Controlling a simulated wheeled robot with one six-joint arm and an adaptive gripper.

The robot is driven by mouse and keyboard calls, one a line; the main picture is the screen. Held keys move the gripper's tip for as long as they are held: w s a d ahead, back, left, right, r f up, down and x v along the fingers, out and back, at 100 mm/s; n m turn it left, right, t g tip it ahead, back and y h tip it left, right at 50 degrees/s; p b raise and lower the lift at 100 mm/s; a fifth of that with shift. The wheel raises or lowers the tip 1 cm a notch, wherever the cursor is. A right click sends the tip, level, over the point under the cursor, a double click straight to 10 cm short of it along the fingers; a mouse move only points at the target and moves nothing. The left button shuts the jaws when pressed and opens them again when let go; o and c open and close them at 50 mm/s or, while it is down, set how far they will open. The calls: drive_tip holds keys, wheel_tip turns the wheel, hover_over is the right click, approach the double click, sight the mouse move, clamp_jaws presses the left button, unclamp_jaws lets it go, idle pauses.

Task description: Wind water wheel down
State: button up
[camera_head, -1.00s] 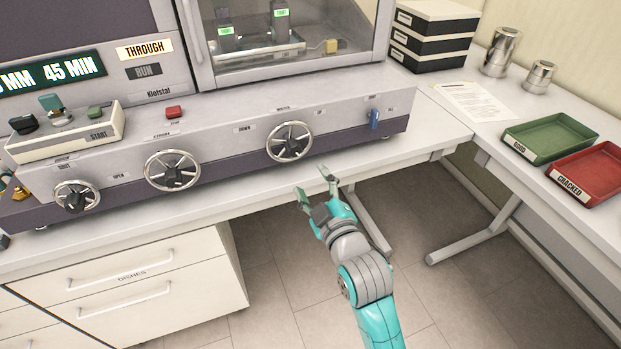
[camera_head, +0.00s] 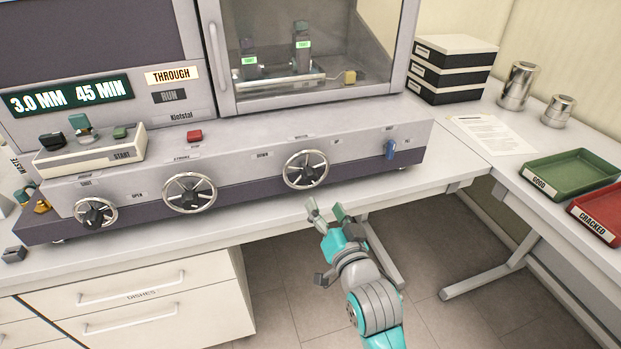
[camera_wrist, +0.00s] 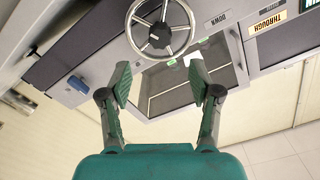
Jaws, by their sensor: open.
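The water wheel (camera_head: 306,169) is a silver spoked handwheel with a dark hub, on the machine's front between the labels DOWN and UP. It also shows in the wrist view (camera_wrist: 160,36), at top centre, upside down and just beyond the fingertips. My gripper (camera_head: 326,212) is open and empty, below and slightly right of this wheel in the head view. In the wrist view its two fingers (camera_wrist: 158,80) stand wide apart, with the wheel in line ahead of them. I see no contact with the wheel.
Two other handwheels, the stroke wheel (camera_head: 189,193) and the left wheel (camera_head: 96,213), sit to the left. A blue switch (camera_head: 390,150) is at the right. The table edge lies below the panel. Green (camera_head: 570,172) and red (camera_head: 600,212) trays stand at far right.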

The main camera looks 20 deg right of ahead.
sight(311, 180)
drive_tip(key=w+m, duration=0.1)
drive_tip(key=w, duration=0.2)
drive_tip(key=w+m, duration=0.1)
drive_tip(key=w, duration=0.3)
drive_tip(key=w+m, duration=0.1)
drive_tip(key=w, duration=0.3)
drive_tip(key=shift+w+m, duration=0.1)
drive_tip(key=shift+m, duration=0.3)
drive_tip(key=c, duration=1.1)
